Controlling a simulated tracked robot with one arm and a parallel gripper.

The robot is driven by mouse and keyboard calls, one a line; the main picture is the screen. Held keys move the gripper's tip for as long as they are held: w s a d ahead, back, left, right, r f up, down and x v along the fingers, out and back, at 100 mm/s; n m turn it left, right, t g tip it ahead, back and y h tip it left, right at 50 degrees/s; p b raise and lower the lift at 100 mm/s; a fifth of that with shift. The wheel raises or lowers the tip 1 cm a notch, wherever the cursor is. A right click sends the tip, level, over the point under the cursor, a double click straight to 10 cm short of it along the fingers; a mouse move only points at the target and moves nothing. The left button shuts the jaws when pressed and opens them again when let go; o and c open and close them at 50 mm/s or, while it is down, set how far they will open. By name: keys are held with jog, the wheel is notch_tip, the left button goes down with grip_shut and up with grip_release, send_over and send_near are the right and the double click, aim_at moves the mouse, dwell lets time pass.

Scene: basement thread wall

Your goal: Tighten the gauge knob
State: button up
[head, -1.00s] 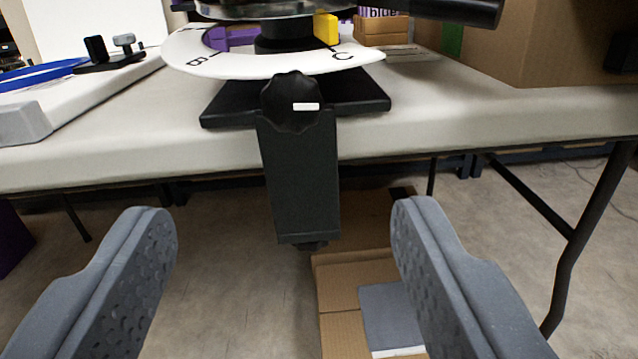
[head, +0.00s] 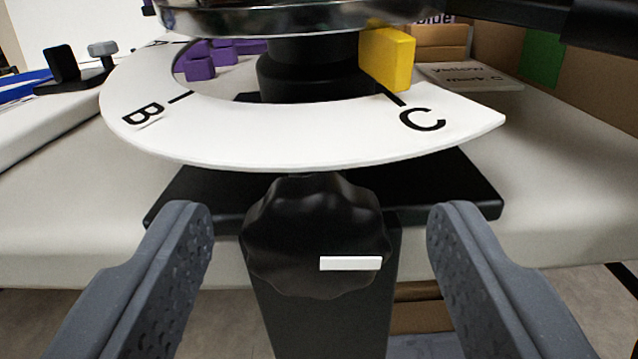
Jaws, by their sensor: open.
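The gauge knob (head: 300,232) is black with a wavy, lobed rim. A white mark (head: 350,263) lies level on its right half. The knob sits on the front of a black block (head: 320,325), below a white curved dial (head: 270,140) lettered B and C. A yellow block (head: 387,58) stands at the line beside C. My gripper (head: 322,225) is open, with one grey finger left of the knob and one right of it. Clear gaps show on both sides, and neither finger appears to touch it.
A black base plate (head: 440,190) lies under the dial on the white table (head: 575,190). Purple blocks (head: 215,60) stand behind the dial. A card (head: 465,78) and a cardboard box (head: 580,85) are at the back right. A dark bar crosses the top right.

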jog(key=shift+w, duration=0.35)
jog(key=c, duration=1)
